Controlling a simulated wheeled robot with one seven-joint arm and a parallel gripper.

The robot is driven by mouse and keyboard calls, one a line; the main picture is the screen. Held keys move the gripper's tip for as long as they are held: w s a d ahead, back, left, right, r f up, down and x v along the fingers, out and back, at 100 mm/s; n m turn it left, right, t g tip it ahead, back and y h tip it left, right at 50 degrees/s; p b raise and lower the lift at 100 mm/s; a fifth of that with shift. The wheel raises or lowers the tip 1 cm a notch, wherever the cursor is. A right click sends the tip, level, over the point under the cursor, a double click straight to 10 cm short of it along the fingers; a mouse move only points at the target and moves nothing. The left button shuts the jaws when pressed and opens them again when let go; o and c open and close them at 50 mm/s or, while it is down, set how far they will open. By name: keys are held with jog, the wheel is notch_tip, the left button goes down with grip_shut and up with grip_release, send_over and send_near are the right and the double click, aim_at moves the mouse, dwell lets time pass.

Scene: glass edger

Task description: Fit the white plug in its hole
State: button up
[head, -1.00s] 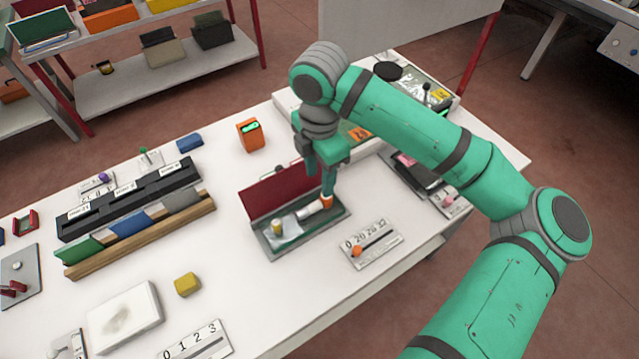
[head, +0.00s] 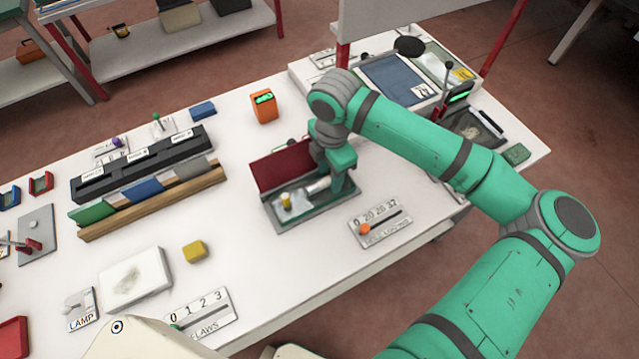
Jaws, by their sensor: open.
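An open case (head: 290,222) with a raised dark red lid (head: 284,166) lies on the white table. A pale, whitish cylinder (head: 316,188) lies in its right half; it may be the white plug, but I cannot tell for sure. A yellow piece (head: 286,201) and something clear and crumpled lie left of it. My gripper (head: 339,190) points down over the case's right end, beside the cylinder's right end. The jaws are open; their tips are partly hidden, and I cannot tell whether they touch anything. I cannot make out the plug's hole.
A numbered slider plate (head: 381,228) with an orange knob lies right of the case. An orange device (head: 264,107) stands behind it. A dark rack (head: 140,168) and a wooden strip (head: 160,202) lie left. A yellow block (head: 195,251) lies in front. Table is clear between.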

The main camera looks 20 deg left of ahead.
jog(key=shift+f, duration=0.35)
jog(key=shift+c, duration=0.4)
grip_shut()
jog(key=shift+r, duration=0.1)
